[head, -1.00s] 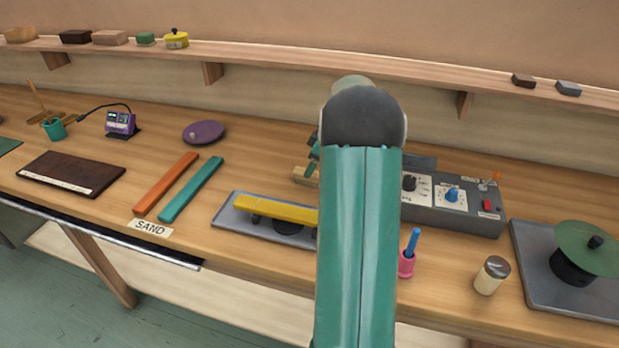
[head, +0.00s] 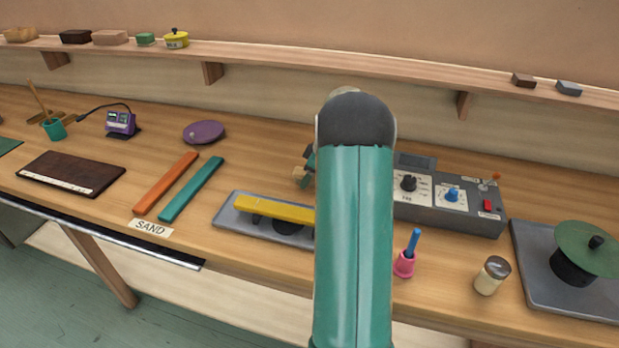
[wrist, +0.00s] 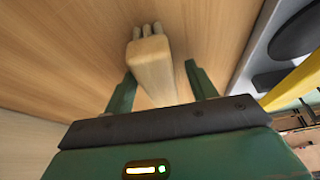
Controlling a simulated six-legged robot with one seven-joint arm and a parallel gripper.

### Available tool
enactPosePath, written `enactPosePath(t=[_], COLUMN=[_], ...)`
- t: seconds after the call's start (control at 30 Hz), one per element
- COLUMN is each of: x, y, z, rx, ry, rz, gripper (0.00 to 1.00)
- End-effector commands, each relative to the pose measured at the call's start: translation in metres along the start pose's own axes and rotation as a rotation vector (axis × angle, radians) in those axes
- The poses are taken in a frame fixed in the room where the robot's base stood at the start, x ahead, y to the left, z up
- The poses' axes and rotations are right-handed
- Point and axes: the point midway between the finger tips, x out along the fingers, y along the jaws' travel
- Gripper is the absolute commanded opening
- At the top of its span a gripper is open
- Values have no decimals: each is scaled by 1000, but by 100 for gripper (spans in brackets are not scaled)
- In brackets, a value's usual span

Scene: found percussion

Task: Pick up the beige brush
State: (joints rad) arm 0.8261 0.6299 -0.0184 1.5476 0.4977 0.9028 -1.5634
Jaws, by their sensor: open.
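The beige brush (wrist: 155,68) shows in the wrist view as a pale block with several rounded tips at its far end. My gripper (wrist: 160,72) is open, with one green finger on each side of the brush. A gap shows on both sides, and the brush's near end is hidden behind the gripper body. In the head view, a small beige part (head: 300,178), likely the brush, shows left of my arm. My arm hides most of the gripper there, so I cannot tell whether the brush touches the bench.
A grey tray (head: 226,217) with a yellow bar (head: 275,208) lies in front. A grey control box (head: 455,215) stands to the right, with a pink cup (head: 404,265) and a shaker (head: 491,276) nearer. A purple disc (head: 204,131) lies left, with clear bench around it.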

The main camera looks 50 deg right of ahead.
Motion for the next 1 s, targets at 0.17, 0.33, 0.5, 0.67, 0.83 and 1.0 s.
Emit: enactPosePath(t=[0.17,0.33,0.5,0.67,0.83,1.0], x=[1,1,1,0,0,-10], y=[0,0,0,0,0,0], z=[0,0,0,0,0,-4], rx=[0,0,0,0,0,-2], ry=[0,0,0,0,0,1], rz=[0,0,0,0,1,2], gripper=[56,48,15,7,7,7])
